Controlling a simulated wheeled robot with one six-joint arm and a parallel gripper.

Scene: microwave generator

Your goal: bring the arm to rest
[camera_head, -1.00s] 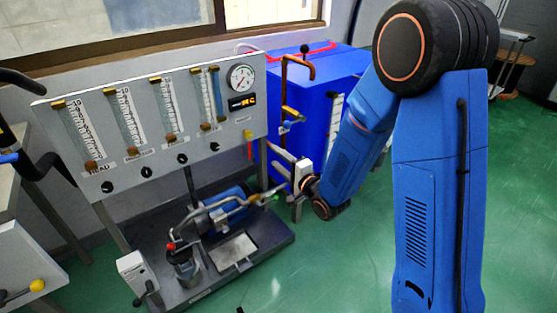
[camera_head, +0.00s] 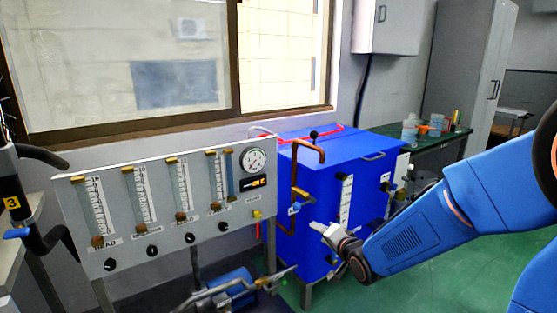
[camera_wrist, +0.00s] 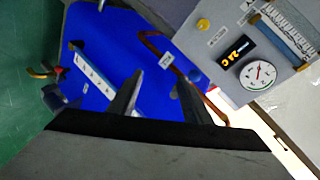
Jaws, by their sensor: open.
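My gripper (camera_head: 322,238) is at the end of my blue arm, right of centre in the head view, in front of the blue cabinet (camera_head: 330,170). In the wrist view my gripper (camera_wrist: 156,95) shows two dark fingers spread apart with nothing between them. Beyond them are the blue cabinet (camera_wrist: 105,65) and its white marked strip. The exact gap between fingers and cabinet cannot be told.
A grey panel (camera_head: 150,255) with several flow tubes and a round gauge (camera_head: 254,160) stands to the left. A brown pipe (camera_head: 299,180) rises beside the cabinet. A pump with pipes (camera_head: 232,284) sits low in front. Green floor (camera_head: 440,268) is open at right.

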